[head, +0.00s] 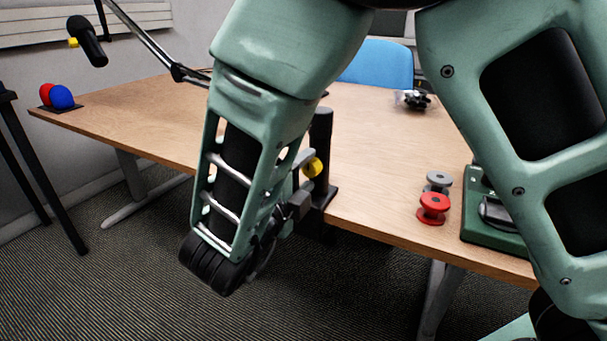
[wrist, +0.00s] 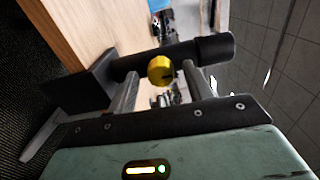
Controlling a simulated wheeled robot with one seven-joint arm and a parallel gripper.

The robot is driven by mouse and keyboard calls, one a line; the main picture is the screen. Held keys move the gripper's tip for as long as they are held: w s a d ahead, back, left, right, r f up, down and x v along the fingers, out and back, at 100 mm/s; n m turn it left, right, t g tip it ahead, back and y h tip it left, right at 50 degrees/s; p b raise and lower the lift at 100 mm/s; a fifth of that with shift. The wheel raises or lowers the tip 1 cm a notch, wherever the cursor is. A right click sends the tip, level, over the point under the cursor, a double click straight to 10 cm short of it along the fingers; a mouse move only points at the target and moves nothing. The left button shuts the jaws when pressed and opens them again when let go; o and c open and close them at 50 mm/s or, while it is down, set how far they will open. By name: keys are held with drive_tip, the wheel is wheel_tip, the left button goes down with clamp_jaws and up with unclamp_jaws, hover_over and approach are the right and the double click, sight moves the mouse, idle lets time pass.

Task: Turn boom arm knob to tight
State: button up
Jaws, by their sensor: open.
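The yellow knob (head: 313,167) sits on the side of the dark upright boom arm post (head: 321,128), which stands at the table's front edge. My gripper (head: 303,182) is at the post, partly hidden by my own arm. In the wrist view, the knob (wrist: 160,69) shows between the two fingertips of my open gripper (wrist: 161,76). A gap shows on each side of the knob. The post (wrist: 175,54) runs behind it. I cannot tell how far the fingertips reach past the knob's face or how tight it is.
The boom (head: 148,40) carries a black microphone (head: 88,41) at upper left. A red spool (head: 432,208), a grey spool (head: 438,181) and a green device (head: 490,236) are on the table's right. Red and blue balls (head: 62,97) are at the far left. The table's middle (head: 365,165) is clear.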

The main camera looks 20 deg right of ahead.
drive_tip(key=p+v, duration=0.1)
drive_tip(key=v, duration=1.6)
drive_tip(key=shift+a, duration=0.15)
